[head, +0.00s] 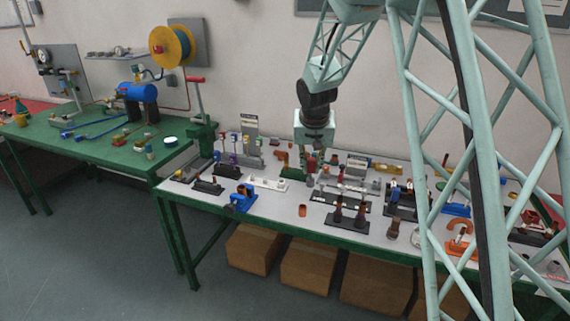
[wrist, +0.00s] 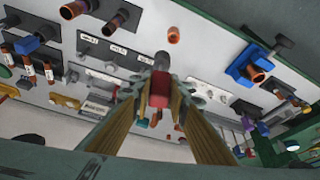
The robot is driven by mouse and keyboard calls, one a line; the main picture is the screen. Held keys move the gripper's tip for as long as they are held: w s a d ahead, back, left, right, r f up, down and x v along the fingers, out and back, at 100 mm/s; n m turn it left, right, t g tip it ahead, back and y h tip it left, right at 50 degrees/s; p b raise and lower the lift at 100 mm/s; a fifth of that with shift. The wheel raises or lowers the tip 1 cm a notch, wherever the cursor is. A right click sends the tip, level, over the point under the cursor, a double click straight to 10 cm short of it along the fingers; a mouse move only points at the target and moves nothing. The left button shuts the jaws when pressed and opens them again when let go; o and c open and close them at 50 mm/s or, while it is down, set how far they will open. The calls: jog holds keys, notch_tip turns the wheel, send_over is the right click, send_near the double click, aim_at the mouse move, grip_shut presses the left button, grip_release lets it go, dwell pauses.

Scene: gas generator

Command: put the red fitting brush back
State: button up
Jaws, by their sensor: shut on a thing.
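My gripper (head: 314,160) points down over the middle of the white-topped bench. In the wrist view its two yellow-brown fingers (wrist: 160,104) close on the red fitting brush (wrist: 159,86). The red part of the brush shows between the fingertips; the rest of it is hidden or too small to make out. In the head view the red brush (head: 311,164) shows just under my gripper. I cannot tell whether its lower end is clear of the bench or touching something. I cannot make out which holder belongs to the brush.
Small racks and labelled holders crowd the bench around my gripper. A black stand with brown-topped fittings (head: 347,222), a blue clamp (head: 242,198) and a loose copper-coloured ring (head: 302,211) are nearer the front. The bench is bare around the ring. A green-topped bench (head: 100,148) adjoins at left.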

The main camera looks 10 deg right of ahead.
jog(key=s+d+r+m, duration=0.1)
jog(key=s+d, duration=0.6)
jog(key=d, duration=0.2)
jog(key=shift+s, duration=0.4)
jog(key=shift+d+h, duration=0.1)
jog(key=shift+h, duration=0.2)
